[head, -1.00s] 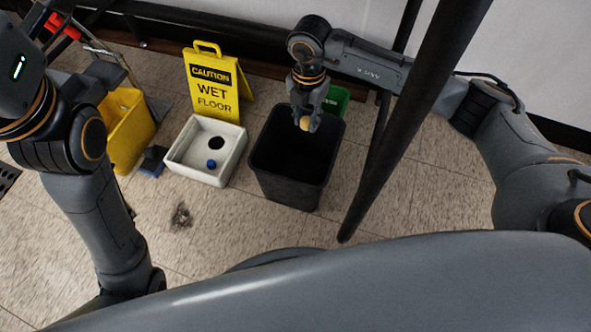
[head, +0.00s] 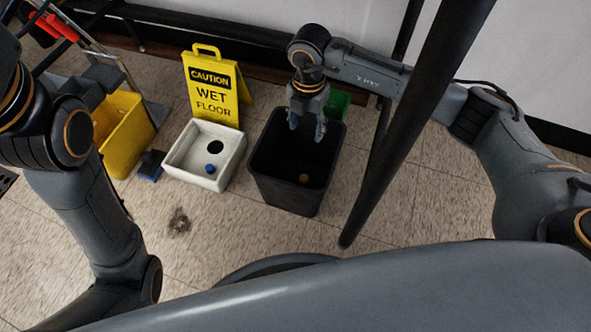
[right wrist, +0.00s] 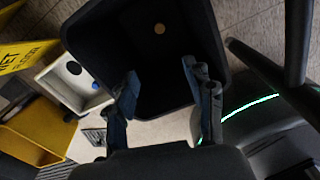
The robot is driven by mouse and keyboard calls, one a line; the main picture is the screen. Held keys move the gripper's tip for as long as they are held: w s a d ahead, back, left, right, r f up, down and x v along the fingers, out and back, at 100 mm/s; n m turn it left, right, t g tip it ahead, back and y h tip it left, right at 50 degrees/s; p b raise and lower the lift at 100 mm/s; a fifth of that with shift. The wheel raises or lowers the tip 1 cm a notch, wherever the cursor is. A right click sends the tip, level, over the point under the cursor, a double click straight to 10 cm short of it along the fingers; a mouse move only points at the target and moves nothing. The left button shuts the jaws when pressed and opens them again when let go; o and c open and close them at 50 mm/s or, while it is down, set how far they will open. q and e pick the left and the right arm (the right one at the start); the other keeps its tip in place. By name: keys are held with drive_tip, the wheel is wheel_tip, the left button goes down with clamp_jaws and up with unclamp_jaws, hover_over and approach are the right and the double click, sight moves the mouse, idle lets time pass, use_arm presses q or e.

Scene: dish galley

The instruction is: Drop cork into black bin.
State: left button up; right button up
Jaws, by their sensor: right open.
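The black bin (head: 283,190) stands on the tiled floor, and its dark inside also fills the upper middle of the right wrist view (right wrist: 120,60). My right gripper (head: 306,132) is over the bin's opening, fingers apart and empty, clear of the cork. Its two fingers also show in the right wrist view (right wrist: 160,85). My left arm is at the left, but its gripper is outside the frame.
A white basin (head: 232,172) with a blue knob sits left of the bin. A yellow wet floor sign (head: 212,92), a yellow bucket (head: 125,135) and a green container (head: 338,104) stand nearby. A dark slanted post (head: 402,125) rises right of the bin.

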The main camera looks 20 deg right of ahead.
wheel_tip(320, 180, up, 12)
idle(0.5)
idle(0.3)
